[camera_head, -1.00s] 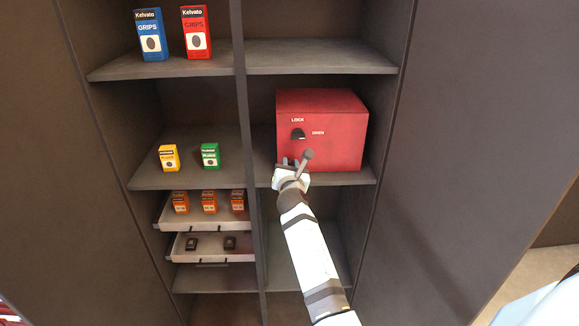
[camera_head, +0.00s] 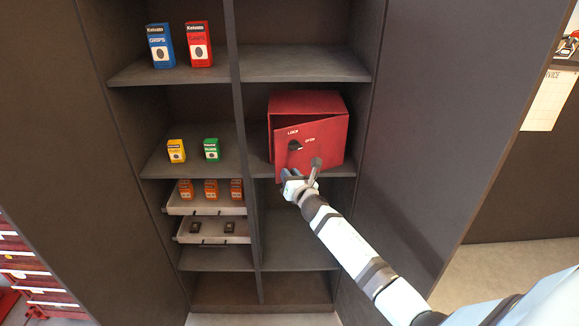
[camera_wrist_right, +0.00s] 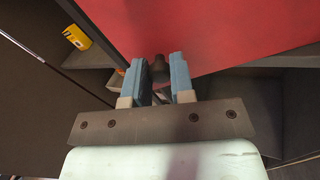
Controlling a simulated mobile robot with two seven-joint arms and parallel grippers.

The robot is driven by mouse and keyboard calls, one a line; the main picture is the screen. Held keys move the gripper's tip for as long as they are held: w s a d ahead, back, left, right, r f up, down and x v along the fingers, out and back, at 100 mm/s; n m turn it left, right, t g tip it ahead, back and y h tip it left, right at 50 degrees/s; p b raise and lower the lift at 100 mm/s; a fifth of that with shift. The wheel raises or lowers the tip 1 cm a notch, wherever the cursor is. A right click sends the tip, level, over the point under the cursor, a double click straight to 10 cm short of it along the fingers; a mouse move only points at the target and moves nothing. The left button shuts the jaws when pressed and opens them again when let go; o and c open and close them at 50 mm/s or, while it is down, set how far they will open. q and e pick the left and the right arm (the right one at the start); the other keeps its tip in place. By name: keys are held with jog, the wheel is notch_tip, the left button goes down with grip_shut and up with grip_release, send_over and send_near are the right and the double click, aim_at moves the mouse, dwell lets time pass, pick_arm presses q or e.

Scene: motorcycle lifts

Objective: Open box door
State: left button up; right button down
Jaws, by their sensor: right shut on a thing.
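The red box (camera_head: 337,107) stands on the middle right shelf of the dark cabinet. Its red door (camera_head: 330,145), marked LOCK and OPEN, is partly swung out, with a gap along the top and left side. A dark lock knob (camera_head: 295,146) sits on the door's left part. In the right wrist view the gripper fingers (camera_wrist_right: 157,80) lie on either side of the dark handle (camera_wrist_right: 159,68), in front of the red door (camera_wrist_right: 215,30). My left gripper is not in view.
A cabinet side panel (camera_head: 420,120) stands close to the right of my arm. Left shelves hold blue (camera_head: 160,46) and red (camera_head: 199,44) grips boxes and yellow (camera_head: 176,151) and green (camera_head: 211,149) boxes. Two pulled-out trays (camera_head: 213,231) sit below them.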

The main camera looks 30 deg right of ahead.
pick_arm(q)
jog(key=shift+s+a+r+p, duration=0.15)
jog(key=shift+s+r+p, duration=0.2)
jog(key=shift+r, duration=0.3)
pick_arm(e)
jog(key=s+d+n+y, duration=0.2)
jog(key=s+n+y, duration=0.2)
jog(key=s+y, duration=0.3)
jog(key=shift+s+n, duration=0.3)
jog(key=shift+s, duration=0.45)
jog(key=c, duration=1)
grip_release()
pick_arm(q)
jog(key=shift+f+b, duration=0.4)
pick_arm(e)
jog(key=shift+r+v, duration=0.2)
jog(key=shift+v, duration=6.7)
jog(key=shift+d, duration=0.1)
